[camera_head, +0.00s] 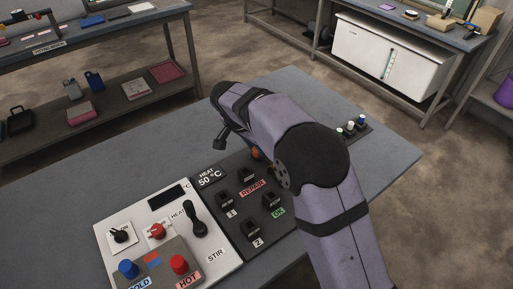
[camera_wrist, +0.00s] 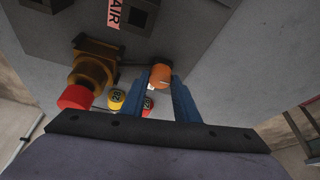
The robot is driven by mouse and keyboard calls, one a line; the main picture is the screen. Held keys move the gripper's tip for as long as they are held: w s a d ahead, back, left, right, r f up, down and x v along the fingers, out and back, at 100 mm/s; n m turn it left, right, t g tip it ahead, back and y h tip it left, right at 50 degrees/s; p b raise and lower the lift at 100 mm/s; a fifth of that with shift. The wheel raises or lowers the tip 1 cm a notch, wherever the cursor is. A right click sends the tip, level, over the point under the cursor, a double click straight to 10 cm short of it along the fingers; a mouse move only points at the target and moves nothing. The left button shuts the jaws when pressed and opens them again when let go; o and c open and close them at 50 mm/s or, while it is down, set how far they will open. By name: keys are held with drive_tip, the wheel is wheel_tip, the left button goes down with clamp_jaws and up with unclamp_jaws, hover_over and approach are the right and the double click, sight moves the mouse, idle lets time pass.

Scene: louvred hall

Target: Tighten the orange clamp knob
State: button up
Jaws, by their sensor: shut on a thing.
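The orange clamp knob (camera_wrist: 160,76) is between the tips of my gripper's blue fingers (camera_wrist: 160,82) in the wrist view. The fingers are shut on its sides. A white mark shows on the knob's near face. In the head view only a small orange patch, likely the knob (camera_head: 255,153), shows beside my arm at the edge of the dark panel (camera_head: 236,232). My arm hides the gripper and the rest of the clamp there.
A white control panel (camera_head: 125,210) and a small vial rack (camera_head: 352,130) flank my arm. The bench's left part is clear.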

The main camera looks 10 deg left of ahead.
drive_tip(key=shift+a+m, duration=0.1)
drive_tip(key=shift+m, duration=0.4)
drive_tip(key=o, duration=1.1)
drive_tip(key=shift+b+v, duration=0.7)
drive_tip(key=shift+v, duration=2.95)
drive_tip(key=shift+w, duration=0.15)
